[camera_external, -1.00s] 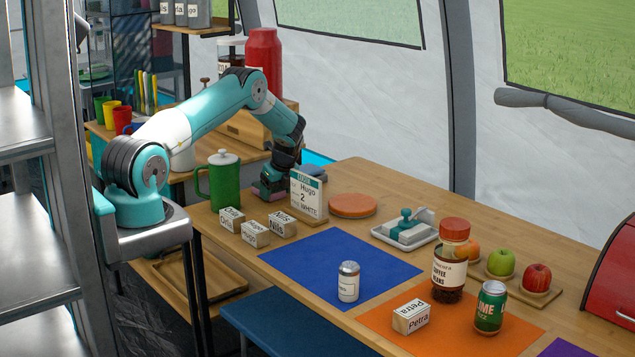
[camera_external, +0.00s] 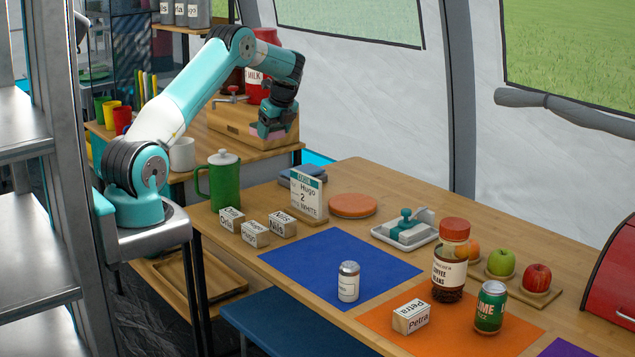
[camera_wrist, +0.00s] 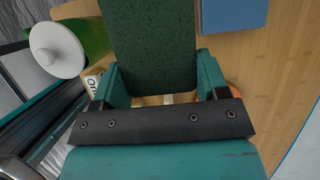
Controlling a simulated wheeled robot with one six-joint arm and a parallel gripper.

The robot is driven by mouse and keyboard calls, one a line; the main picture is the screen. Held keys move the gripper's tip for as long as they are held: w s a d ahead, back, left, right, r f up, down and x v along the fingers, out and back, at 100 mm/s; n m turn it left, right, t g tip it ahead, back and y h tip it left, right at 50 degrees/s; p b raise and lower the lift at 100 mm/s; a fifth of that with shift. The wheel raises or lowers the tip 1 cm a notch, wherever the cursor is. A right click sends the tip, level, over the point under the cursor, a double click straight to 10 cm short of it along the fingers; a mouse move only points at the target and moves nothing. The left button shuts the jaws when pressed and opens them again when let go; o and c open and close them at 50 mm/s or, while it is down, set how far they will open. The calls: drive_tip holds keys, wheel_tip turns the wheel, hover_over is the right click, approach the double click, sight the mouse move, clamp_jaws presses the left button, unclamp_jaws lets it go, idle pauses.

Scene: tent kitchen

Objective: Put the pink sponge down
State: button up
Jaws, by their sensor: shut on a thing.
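My gripper (camera_external: 271,126) is raised above the back left end of the wooden table, higher than the green pot. It is shut on the pink sponge (camera_external: 280,135), whose pink edge shows just under the fingers. In the wrist view my gripper (camera_wrist: 160,82) has its two teal fingers on either side of the sponge (camera_wrist: 150,45), which shows a dark green rough top face. The sponge is clear of the table. Its underside is hidden.
A blue sponge-like block (camera_external: 303,175) lies behind the sign card (camera_external: 308,193). The green pot (camera_external: 224,180) stands left. Name blocks (camera_external: 255,234), an orange disc (camera_external: 353,205) and a tray (camera_external: 376,232) stand nearby.

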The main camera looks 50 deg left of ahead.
drive_tip(key=shift+r, duration=0.85)
drive_tip(key=w+d+m+t+b, duration=0.1)
drive_tip(key=w+d+m, duration=0.25)
drive_tip(key=d, duration=1.15)
drive_tip(key=m+t+h+b, duration=0.3)
drive_tip(key=m+b, duration=0.1)
drive_tip(key=m, duration=0.6)
hover_over(400, 278)
drive_tip(key=s, duration=0.1)
drive_tip(key=f, duration=0.5)
drive_tip(key=f+b, duration=0.1)
drive_tip(key=f, duration=0.8)
drive_tip(key=shift+s+d+f+b, duration=0.15)
drive_tip(key=shift+d+f+b, duration=0.1)
drive_tip(key=shift+f+b, duration=0.15)
drive_tip(key=shift+f, duration=2.5)
